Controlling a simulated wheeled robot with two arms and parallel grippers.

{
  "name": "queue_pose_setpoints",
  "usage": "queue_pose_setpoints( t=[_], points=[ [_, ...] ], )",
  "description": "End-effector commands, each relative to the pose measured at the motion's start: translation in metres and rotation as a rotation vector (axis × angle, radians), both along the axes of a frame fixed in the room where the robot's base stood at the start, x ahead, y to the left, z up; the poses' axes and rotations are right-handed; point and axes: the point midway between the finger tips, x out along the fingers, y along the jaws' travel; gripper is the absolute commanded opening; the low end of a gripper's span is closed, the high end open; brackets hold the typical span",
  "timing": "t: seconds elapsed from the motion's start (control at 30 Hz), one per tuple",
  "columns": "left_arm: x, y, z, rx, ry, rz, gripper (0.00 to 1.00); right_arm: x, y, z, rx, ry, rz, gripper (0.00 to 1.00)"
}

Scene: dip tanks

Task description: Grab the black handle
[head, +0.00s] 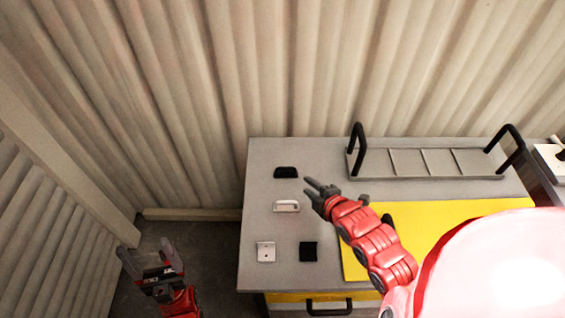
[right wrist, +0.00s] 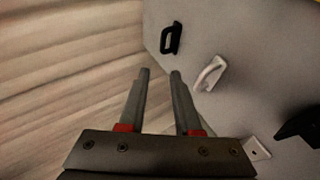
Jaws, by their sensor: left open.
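A small black handle (head: 286,172) lies flat on the grey table top near its back left corner. In the right wrist view the black handle (right wrist: 177,37) is beyond the fingertips, slightly right of centre. My right gripper (head: 308,185) is just to the right of and a little nearer than the black handle, apart from it. Its two fingers stand apart with nothing between them in the right wrist view (right wrist: 160,72). My left gripper (head: 145,246) is open and empty, low at the left, off the table.
A silver handle (head: 287,206), a silver plate (head: 266,246) and a black bracket (head: 308,252) lie nearer on the table (head: 258,221). A rack (head: 425,163) with black end handles stands at the back, behind a yellow mat (head: 430,212). The corrugated wall (head: 300,80) rises behind the table.

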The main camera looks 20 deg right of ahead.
Motion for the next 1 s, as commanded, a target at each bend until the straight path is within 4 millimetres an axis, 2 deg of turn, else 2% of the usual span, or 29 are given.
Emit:
queue_pose_setpoints(
  t=[0.23,0.6,0.7,0.73,0.8,1.0],
  points=[
    [0.000,0.000,-0.050,0.000,0.001,0.000,0.76,0.024,0.006,-0.027,-0.010,0.004,0.010,0.32],
    [0.000,0.000,-0.117,0.000,0.000,0.000,0.76,0.065,0.015,-0.048,-0.005,0.002,0.010,0.32],
    [0.000,0.000,-0.122,0.000,0.000,0.000,0.76,0.083,0.019,-0.057,-0.006,0.004,0.011,0.32],
    [0.000,0.000,-0.114,0.000,0.001,0.000,0.76,0.086,0.019,-0.054,-0.005,0.008,0.010,0.32],
    [0.000,0.000,-0.112,0.000,0.000,0.000,0.76,0.093,0.019,-0.058,-0.004,0.008,0.007,0.32],
    [0.000,0.000,-0.110,0.000,0.000,0.000,0.76,0.102,0.021,-0.064,-0.006,0.006,0.006,0.32]
  ],
)
